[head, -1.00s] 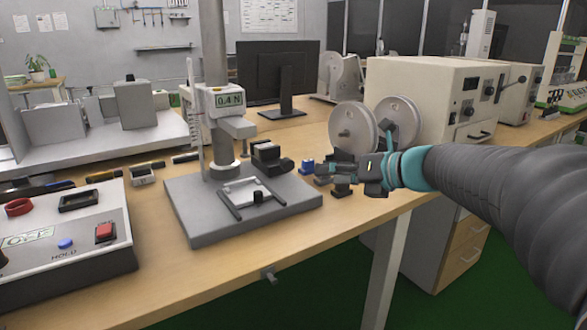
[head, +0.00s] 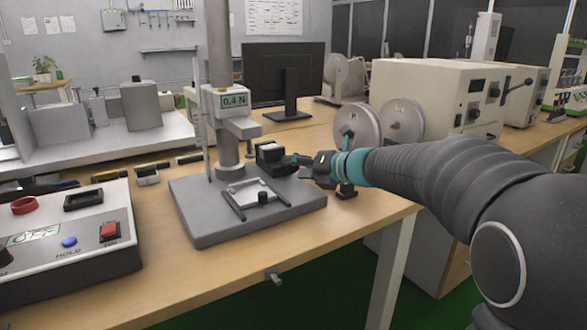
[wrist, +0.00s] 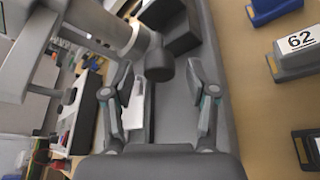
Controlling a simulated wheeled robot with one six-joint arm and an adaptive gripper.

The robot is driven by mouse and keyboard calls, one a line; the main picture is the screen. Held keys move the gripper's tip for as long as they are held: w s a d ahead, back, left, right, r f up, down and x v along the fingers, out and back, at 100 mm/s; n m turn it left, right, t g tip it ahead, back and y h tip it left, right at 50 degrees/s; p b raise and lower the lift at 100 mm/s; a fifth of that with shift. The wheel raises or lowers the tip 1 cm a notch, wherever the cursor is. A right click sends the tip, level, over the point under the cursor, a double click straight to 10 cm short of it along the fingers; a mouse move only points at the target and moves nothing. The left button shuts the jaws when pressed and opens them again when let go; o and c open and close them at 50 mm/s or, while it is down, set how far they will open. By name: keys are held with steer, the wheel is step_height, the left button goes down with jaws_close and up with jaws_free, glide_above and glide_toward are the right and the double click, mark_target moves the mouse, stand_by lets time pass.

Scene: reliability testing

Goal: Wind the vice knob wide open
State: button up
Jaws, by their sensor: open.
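The small dark vice (head: 268,152) sits on the grey base plate (head: 215,232) of the force stand, right of its column. Its round dark knob (wrist: 160,62) shows in the wrist view between and just beyond my fingertips. The vice body (wrist: 183,38) is behind it. My gripper (wrist: 158,74) is open, with one finger on each side of the knob's line and nothing held. In the head view my gripper (head: 302,165) reaches in from the right at the knob, which it partly hides. I cannot tell whether the fingers touch the knob.
The stand's column (head: 222,70) and display head (head: 230,103) rise left of the vice. A control box (head: 70,235) is at the front left. Spools (head: 357,128) stand behind my gripper. A block marked 62 (wrist: 300,50) lies beside the plate.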

steer(key=shift+w+a+f, duration=0.2)
steer(key=shift+w+a, duration=0.25)
steer(key=shift+a, duration=0.1)
jaws_close()
